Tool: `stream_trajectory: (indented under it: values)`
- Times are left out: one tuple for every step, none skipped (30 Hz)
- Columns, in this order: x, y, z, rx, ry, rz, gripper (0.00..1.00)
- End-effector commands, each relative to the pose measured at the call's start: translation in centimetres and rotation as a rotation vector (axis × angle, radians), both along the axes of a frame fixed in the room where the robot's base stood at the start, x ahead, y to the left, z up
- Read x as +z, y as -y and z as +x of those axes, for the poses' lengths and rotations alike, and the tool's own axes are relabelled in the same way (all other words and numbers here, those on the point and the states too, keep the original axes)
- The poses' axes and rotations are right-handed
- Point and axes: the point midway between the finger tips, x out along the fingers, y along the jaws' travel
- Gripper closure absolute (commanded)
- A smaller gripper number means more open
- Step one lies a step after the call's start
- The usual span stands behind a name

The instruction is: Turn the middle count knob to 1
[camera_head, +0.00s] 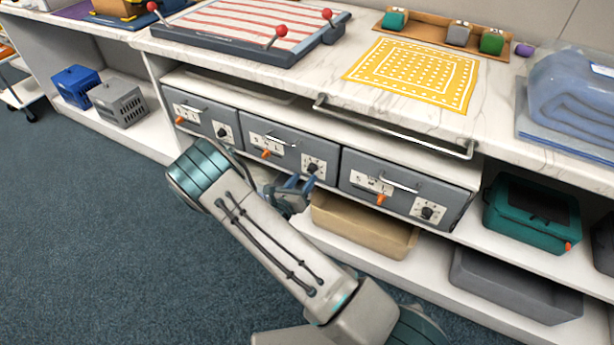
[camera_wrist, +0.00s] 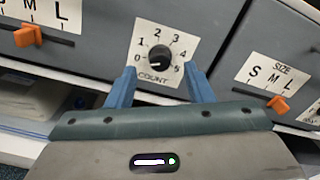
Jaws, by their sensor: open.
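The middle count knob (camera_head: 312,168) is a round black knob on a white dial plate on the middle grey drawer (camera_head: 285,150). In the wrist view the knob (camera_wrist: 160,58) is near the top centre, with numbers around it and COUNT below. A pale mark on it seems to face lower left; I cannot tell the exact number. My gripper (camera_head: 298,184) is just in front of the knob. In the wrist view its blue fingers (camera_wrist: 160,82) are open, one on each side of the dial's lower part, with nothing between them. They look apart from the knob.
An orange size slider (camera_wrist: 27,35) is left of the dial, and another (camera_wrist: 278,105) is on the right drawer. A long rail (camera_head: 395,133) juts out above the drawers. A tan bin (camera_head: 360,228) stands below.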

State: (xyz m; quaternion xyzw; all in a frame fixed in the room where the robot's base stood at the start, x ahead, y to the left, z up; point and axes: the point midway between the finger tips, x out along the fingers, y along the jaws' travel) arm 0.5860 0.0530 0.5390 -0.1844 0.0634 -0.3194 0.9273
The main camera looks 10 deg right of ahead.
Motion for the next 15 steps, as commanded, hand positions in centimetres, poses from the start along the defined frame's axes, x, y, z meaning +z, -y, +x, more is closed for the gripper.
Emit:
stream_trajectory:
  values:
    - [-0.1,0.6,0.7,-0.002,0.001,0.0,0.53]
    - [-0.1,0.8,1.0,-0.001,0.001,0.001,0.53]
    - [-0.1,1.2,1.4,-0.002,0.001,0.0,0.53]
    - [-0.1,1.4,1.6,-0.003,0.001,-0.001,0.53]
    - [0.0,1.5,1.8,-0.002,0.001,0.0,0.53]
    - [0.0,1.6,2.1,-0.001,0.0,0.0,0.53]
    - [0.0,1.7,2.2,0.0,0.0,0.0,0.53]
    - [0.0,1.8,2.3,0.0,0.0,0.0,0.53]
    - [0.0,1.9,2.4,0.0,0.0,0.0,0.53]
    - [0.0,1.9,2.5,0.0,-0.001,-0.001,0.53]
    - [0.0,2.0,2.5,0.0,-0.001,0.0,0.53]
    - [0.0,2.0,2.5,0.0,-0.001,0.0,0.53]
    - [0.0,2.0,2.5,0.0,-0.001,0.0,0.53]
    - [0.0,2.0,2.5,0.0,-0.001,0.0,0.53]
    - [0.0,2.0,2.5,0.0,-0.001,0.0,0.53]
